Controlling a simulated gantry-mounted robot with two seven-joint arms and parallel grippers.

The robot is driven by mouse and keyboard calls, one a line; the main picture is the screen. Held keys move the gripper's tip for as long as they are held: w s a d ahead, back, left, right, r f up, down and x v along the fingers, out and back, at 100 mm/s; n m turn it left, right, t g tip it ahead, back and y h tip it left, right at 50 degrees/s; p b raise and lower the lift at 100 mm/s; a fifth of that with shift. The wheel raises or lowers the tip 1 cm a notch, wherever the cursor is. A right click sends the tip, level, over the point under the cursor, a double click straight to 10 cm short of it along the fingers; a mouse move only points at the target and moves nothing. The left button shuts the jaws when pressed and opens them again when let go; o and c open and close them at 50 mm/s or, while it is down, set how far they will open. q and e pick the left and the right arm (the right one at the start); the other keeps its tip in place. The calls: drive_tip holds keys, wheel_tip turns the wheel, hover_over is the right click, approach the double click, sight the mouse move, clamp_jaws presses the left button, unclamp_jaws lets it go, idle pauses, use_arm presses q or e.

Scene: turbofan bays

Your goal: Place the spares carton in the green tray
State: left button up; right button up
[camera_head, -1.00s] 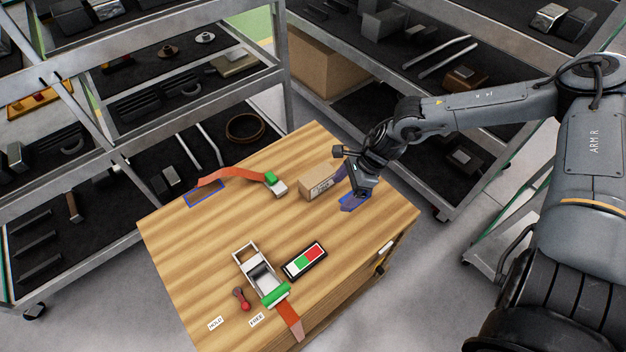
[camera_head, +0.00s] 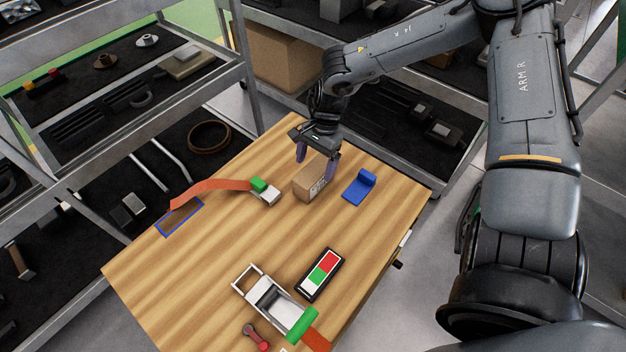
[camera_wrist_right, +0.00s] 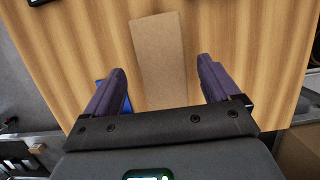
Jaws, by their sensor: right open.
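In the right wrist view the carton (camera_wrist_right: 160,60) lies between the spread fingers, with gaps on both sides. No separate green tray is clear; a black-framed holder (camera_head: 316,288) with white, green and red sections lies nearer the front. My left gripper is out of view.
A blue L-shaped bracket (camera_head: 358,191) stands right of the carton. An orange strap (camera_head: 215,186) with a green-and-white end lies left. A metal ratchet buckle (camera_head: 268,297) and a red-knobbed part (camera_head: 257,338) are at the front. Shelving racks flank the table.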

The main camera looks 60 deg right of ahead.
sight(314, 170)
drive_tip(key=x, duration=0.1)
drive_tip(key=b+x, duration=0.1)
drive_tip(key=x, duration=0.1)
drive_tip(key=b+x, duration=0.1)
drive_tip(key=shift+d+f, duration=0.2)
drive_tip(key=shift+f, duration=0.05)
drive_tip(key=shift+w+a+f, duration=0.1)
drive_tip(key=shift+a+f, duration=0.1)
drive_tip(key=shift+f, duration=0.2)
drive_tip(key=shift+f+b, duration=0.25)
drive_tip(key=shift+b, duration=0.35)
drive_tip(key=c, duration=1.3)
